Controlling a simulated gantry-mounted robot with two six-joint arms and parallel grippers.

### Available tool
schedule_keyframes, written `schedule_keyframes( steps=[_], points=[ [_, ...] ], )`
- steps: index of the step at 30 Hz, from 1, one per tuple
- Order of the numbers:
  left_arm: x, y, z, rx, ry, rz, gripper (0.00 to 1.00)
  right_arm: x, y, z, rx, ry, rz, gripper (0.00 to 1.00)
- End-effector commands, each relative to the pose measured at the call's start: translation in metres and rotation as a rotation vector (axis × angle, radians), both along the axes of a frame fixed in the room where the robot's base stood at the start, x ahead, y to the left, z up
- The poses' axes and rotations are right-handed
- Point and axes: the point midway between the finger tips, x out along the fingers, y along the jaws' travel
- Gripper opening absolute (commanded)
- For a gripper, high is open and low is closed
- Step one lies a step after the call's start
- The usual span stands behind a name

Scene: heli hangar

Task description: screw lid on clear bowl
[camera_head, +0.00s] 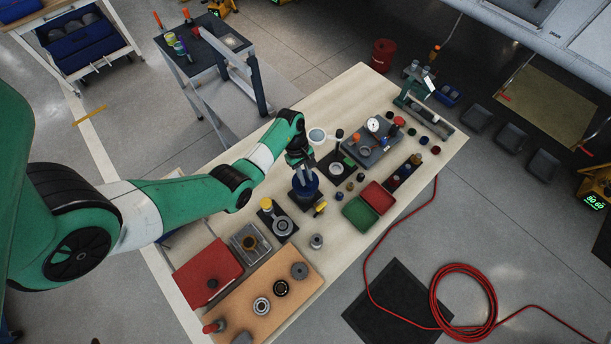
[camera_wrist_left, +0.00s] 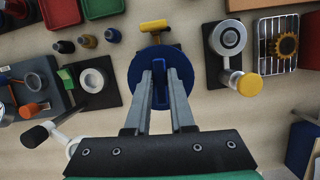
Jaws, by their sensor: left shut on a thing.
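A round blue lid-like disc (camera_wrist_left: 173,74) lies on a dark base with a yellow handle, and it also shows in the head view (camera_head: 306,188). My left gripper (camera_wrist_left: 159,68) points down at it, its fingers closed on a raised blue grip at the disc's middle. In the head view the left gripper (camera_head: 304,171) covers part of the disc. What lies under the disc is hidden, and I cannot tell whether a clear bowl is there. A pale round vessel (camera_head: 317,135) stands beyond the gripper; I cannot tell if it is clear. My right gripper is not in view.
A clamp-like fixture with a yellow knob (camera_wrist_left: 248,84) stands close beside the disc. Red (camera_head: 377,196) and green (camera_head: 360,213) trays lie to the right. A grey gauge fixture (camera_head: 372,143) is further back. Bare tabletop shows near the front right edge.

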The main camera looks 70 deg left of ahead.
Motion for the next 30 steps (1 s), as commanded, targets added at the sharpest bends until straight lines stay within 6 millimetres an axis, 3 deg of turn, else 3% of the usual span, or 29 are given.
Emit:
schedule_keyframes(
  steps=[30],
  points=[
    [0.0, 0.0, -0.014, 0.0, 0.0, 0.0, 0.0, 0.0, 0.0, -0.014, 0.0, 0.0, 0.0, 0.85]
  ],
)
